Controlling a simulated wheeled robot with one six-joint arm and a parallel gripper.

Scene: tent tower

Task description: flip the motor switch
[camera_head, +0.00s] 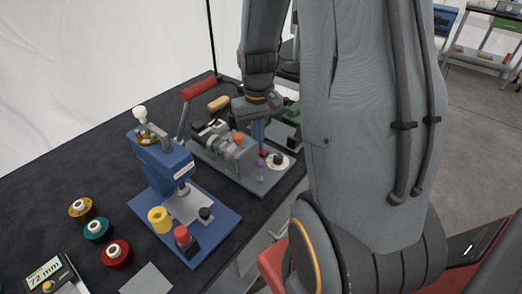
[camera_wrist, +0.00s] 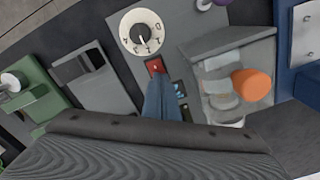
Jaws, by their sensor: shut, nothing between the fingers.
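A small red rocker switch (camera_wrist: 155,66) sits on the grey panel of a machine in the wrist view, just below a white dial with a black knob (camera_wrist: 140,33). My gripper (camera_wrist: 159,82) is shut and empty. Its blue fingertips point at the lower edge of the red switch and overlap it in the picture; I cannot tell whether they touch it. In the head view my gripper (camera_head: 259,132) points down over the grey machine (camera_head: 226,158), and the red switch is a small spot by the fingertips. Which way the switch is tipped is unclear.
A small dark part (camera_wrist: 180,88) lies right of the fingers. An orange knob (camera_wrist: 251,85) and grey cylinders stand further right. A blue press (camera_head: 160,165) and several coloured spools (camera_head: 96,229) stand on the black table.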

